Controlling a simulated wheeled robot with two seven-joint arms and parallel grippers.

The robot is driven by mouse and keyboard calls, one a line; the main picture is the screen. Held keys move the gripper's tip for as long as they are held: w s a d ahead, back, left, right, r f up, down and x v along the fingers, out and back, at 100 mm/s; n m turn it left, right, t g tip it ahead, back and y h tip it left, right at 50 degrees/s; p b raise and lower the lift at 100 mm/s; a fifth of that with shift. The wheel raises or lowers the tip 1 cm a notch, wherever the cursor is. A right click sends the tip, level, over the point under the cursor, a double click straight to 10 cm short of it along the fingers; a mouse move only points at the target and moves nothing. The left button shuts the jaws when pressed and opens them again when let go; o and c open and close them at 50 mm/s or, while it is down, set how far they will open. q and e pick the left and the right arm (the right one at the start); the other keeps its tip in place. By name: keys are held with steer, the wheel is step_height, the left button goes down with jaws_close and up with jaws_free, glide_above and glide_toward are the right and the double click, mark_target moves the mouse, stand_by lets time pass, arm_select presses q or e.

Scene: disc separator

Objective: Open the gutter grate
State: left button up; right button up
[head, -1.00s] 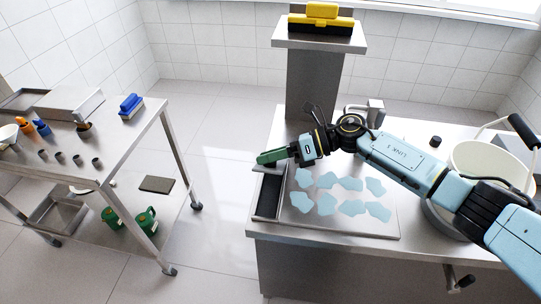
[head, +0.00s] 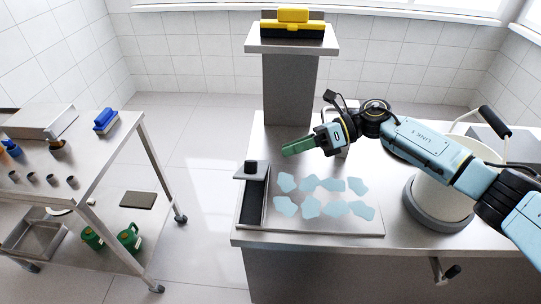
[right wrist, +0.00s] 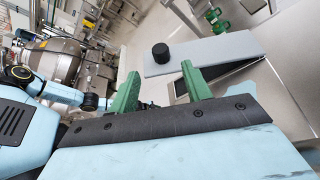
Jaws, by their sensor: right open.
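The gutter grate is a flat grey plate (head: 262,177) with a black knob (head: 251,167) at the left edge of the steel counter. It lies at the far end of the gutter (head: 254,202), whose dark slot shows uncovered on the near side. In the right wrist view the plate (right wrist: 218,52) and its upright knob (right wrist: 160,53) lie beyond my fingers. My right gripper (head: 292,149) has green fingers and is up and to the right of the knob, apart from it. Its fingers (right wrist: 161,70) are spread and empty. My left gripper is not in view.
Several pale blue patches lie on the counter's flat sheet (head: 372,228). A large white pot (head: 437,190) stands to the right. A pillar with a yellow-and-black tool (head: 293,20) rises behind. A steel cart (head: 98,160) stands left, across a clear floor gap.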

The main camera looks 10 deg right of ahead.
steer(key=shift+v, duration=1.4)
